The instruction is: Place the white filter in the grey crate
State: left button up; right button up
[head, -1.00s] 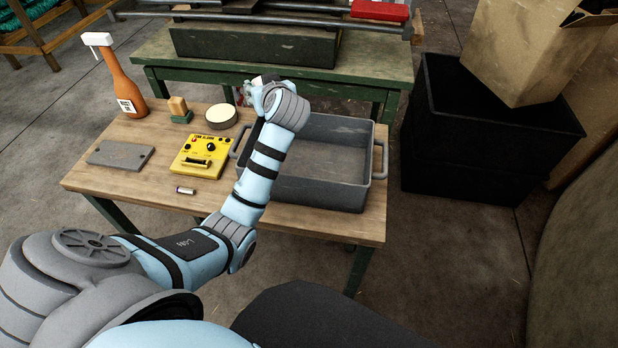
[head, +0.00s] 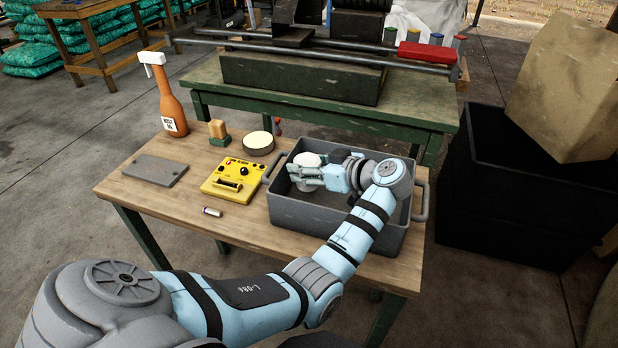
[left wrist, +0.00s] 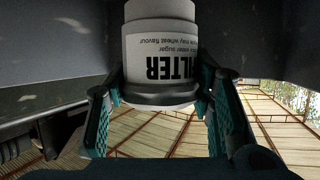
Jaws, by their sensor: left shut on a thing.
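The white filter (head: 306,160) shows its pale top in the head view, inside the outline of the grey crate (head: 325,220). In the left wrist view the filter (left wrist: 160,52) has a white body with dark lettering, upside down in the picture, and a dark band at one end. My left gripper (head: 308,176) is shut on it, with teal pads on both sides in the wrist view. The gripper and filter are at the crate's left part, within its rim as seen from the head. Whether the filter touches the crate floor is hidden. My right gripper is not in view.
On the wooden table (head: 180,206) stand an orange spray bottle (head: 172,105), a yellow box (head: 233,180), a grey plate (head: 155,169), a round tin (head: 258,144), a wood-topped brush (head: 218,131) and a small cylinder (head: 212,211). A black bin (head: 500,215) is at right.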

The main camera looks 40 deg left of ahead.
aim_at(317, 176)
pick_arm(q)
jog(key=shift+f, duration=1.5)
jog(key=shift+f+b, duration=0.55)
jog(key=shift+b, duration=0.25)
jog(key=o, duration=1.5)
jog(key=shift+s, duration=0.15)
jog(key=shift+r+p, duration=0.6)
jog(key=shift+p, duration=0.1)
jog(key=v, duration=0.7)
jog(key=shift+d+r, duration=0.2)
jog(key=shift+d, duration=0.1)
jog(key=shift+a, duration=0.15)
